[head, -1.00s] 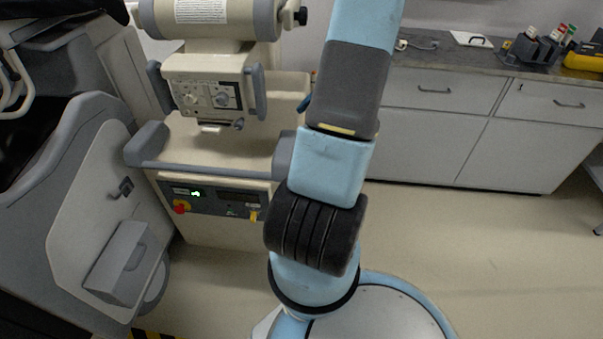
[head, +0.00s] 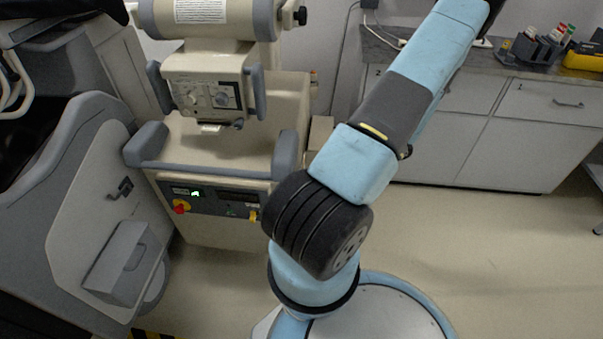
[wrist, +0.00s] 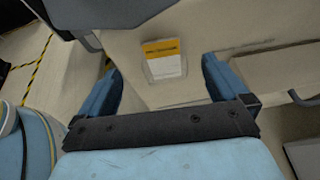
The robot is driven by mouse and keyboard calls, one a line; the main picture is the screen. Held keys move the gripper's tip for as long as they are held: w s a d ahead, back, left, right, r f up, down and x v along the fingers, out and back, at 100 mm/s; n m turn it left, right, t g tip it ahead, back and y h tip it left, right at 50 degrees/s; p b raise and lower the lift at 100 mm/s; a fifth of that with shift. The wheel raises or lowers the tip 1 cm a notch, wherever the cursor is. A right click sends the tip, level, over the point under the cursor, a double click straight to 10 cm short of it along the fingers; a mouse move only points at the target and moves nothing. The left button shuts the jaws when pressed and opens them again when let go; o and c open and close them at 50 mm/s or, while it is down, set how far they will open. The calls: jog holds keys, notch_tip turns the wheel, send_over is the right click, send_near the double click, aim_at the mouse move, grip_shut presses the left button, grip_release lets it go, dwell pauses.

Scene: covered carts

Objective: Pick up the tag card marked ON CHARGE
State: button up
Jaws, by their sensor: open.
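A small card with a yellow-orange header and pale lower part (wrist: 163,60) shows in the wrist view on a beige surface. Its print is too blurred to read, so I cannot tell whether it is the ON CHARGE tag card. My gripper (wrist: 160,82) is open, with its blue fingers wide apart. The card appears between and beyond the fingertips, and nothing is held. In the head view my arm reaches up to the right and the gripper is out of frame. No card marked ON CHARGE can be read there.
A beige machine (head: 228,160) with grey bumpers and a lit control panel (head: 212,198) stands left of my arm. A grey cart (head: 90,200) is at far left. A counter with drawers (head: 540,100) holds a dark rack (head: 535,48) and a yellow item (head: 583,60).

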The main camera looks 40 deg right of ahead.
jog(key=x, duration=1)
jog(key=shift+f, duration=0.2)
jog(key=c, duration=1.3)
